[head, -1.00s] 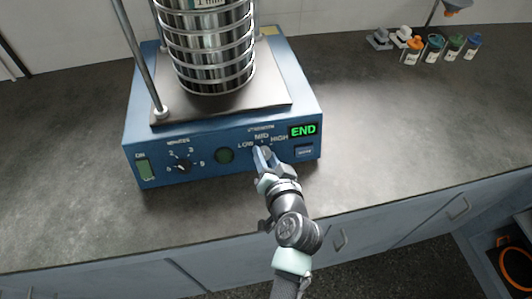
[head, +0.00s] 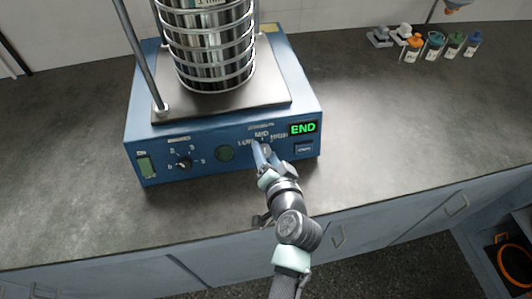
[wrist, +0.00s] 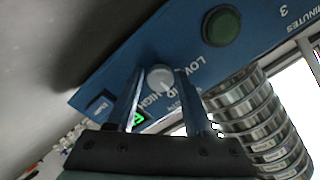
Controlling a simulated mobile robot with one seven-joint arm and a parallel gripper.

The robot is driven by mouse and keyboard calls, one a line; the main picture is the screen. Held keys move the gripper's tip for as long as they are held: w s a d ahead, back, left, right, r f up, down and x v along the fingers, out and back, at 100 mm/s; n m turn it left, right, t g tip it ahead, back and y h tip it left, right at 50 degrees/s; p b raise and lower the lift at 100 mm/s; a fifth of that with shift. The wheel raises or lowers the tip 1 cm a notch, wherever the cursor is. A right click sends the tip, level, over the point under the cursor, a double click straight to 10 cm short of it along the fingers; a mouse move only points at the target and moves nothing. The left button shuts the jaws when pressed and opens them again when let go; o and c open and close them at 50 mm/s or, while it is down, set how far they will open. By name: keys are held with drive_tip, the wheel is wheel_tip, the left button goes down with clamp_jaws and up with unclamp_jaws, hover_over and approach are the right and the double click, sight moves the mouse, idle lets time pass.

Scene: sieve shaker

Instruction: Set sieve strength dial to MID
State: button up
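The blue sieve shaker (head: 222,125) stands on the counter, with its front panel toward me. Its strength dial (wrist: 160,78) is a round pale grey knob, seen in the wrist view beside the LOW, MID and HIGH lettering. In the head view my gripper hides most of the dial, and I cannot tell which label its pointer faces. My gripper (head: 262,153) is at the panel just below MID. In the wrist view its two fingers (wrist: 159,88) stand on either side of the dial, with narrow gaps showing; contact is not clear.
A green display (head: 303,128) reads END, with a small button (head: 304,149) below it. A round green button (head: 224,154), the minutes dial (head: 183,163) and a lit green switch (head: 146,166) lie to the left. The sieve stack (head: 207,50) stands on top. Bottles (head: 435,45) stand far right.

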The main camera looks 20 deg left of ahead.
drive_tip(key=shift+o, duration=0.9)
drive_tip(key=shift+d, duration=0.1)
drive_tip(key=v, duration=1.2)
drive_tip(key=shift+s+d, duration=0.25)
drive_tip(key=shift+s, duration=0.05)
drive_tip(key=shift+r, duration=0.1)
